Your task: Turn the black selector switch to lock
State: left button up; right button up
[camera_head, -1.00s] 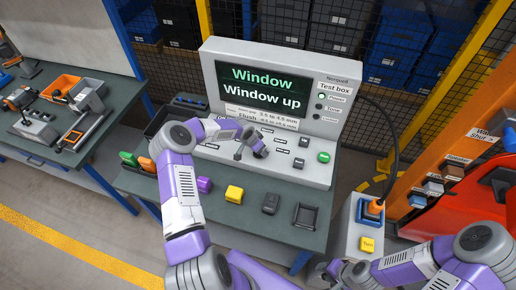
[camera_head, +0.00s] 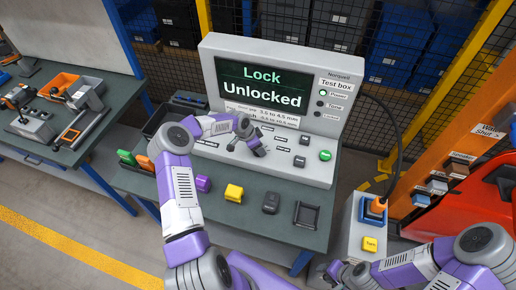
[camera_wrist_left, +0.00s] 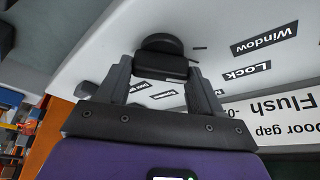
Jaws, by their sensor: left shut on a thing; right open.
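The black selector switch (camera_wrist_left: 158,44) is a round dark knob on the pale panel of the test box (camera_head: 315,165). My left gripper (camera_wrist_left: 161,70) has its fingers on both sides of it and is shut on it. In the head view my left gripper (camera_head: 257,148) hides most of the switch. The test box screen (camera_head: 262,85) reads "Lock" and "Unlocked". The printed labels "Lock" (camera_wrist_left: 248,72) and "Window" (camera_wrist_left: 265,40) show beside the switch in the left wrist view. My right gripper (camera_head: 335,272) is open at the lower right, away from the panel, and partly seen.
A green button (camera_head: 325,155) is at the panel's right. A purple block (camera_head: 203,184), a yellow block (camera_head: 234,193), a dark grey part (camera_head: 271,202) and a black tray (camera_head: 306,215) lie along the bench front. A grey box with a yellow button (camera_head: 369,243) stands at right.

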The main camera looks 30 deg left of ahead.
pick_arm(q)
jog(key=shift+m+g+h+b, duration=0.3)
jog(key=shift+m+b, duration=0.55)
jog(key=shift+m, duration=0.15)
jog(key=o, duration=1.1)
jog(key=shift+c, duration=0.2)
jog(key=v, duration=0.7)
jog(key=shift+r+b, duration=0.25)
jog(key=shift+b, duration=0.05)
jog(key=shift+a+r, duration=0.1)
jog(key=shift+a, duration=0.05)
